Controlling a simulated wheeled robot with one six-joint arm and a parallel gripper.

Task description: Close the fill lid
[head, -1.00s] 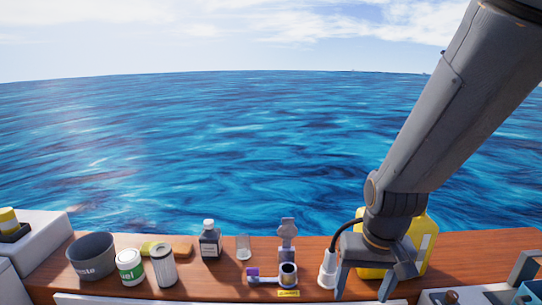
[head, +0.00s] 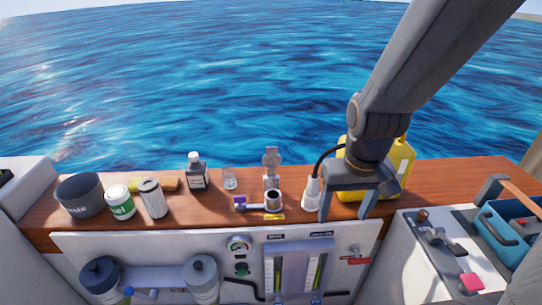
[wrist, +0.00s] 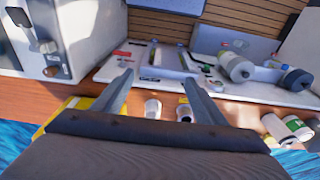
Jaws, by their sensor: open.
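The fill lid (head: 271,158) is a grey flap standing upright, open, behind the short round fill neck (head: 273,199) on the wooden counter. The neck's dark mouth is uncovered, and a yellow label lies in front of it. My gripper (head: 344,214) is open and empty, pointing down to the right of the neck. A white cylinder with a black cable (head: 312,192) stands between them. In the wrist view my gripper (wrist: 158,84) shows two spread fingers. The neck seems to show by the right finger there, but the lid cannot be made out.
A yellow jug (head: 400,160) stands behind my gripper. A purple-ended piece (head: 240,201) lies left of the neck. A small glass (head: 230,178), dark bottle (head: 196,172), cans and a grey waste bin (head: 80,196) stand further left. A white panel with gauges (head: 150,246) drops below the counter's front edge.

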